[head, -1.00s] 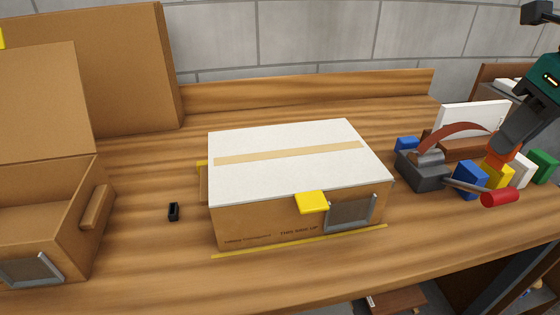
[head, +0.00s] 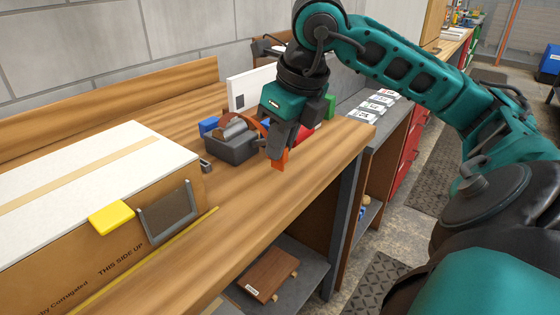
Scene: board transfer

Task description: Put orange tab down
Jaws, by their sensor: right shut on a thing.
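My right gripper (head: 279,152), on the teal arm, points down and is shut on the orange tab (head: 280,164). Only the lower part of the tab shows below the dark fingers. The tab is over the right end of the wooden bench (head: 250,192), to the right of the grey tape dispenser (head: 230,146). I cannot tell whether it touches the wood. My left gripper is not in view.
A closed box (head: 90,250) with a white top, a yellow tab (head: 111,217) and a metal plate (head: 168,213) stands at left. Blue and green blocks and a white panel (head: 250,87) stand behind the gripper. Bare wood lies between box and tab.

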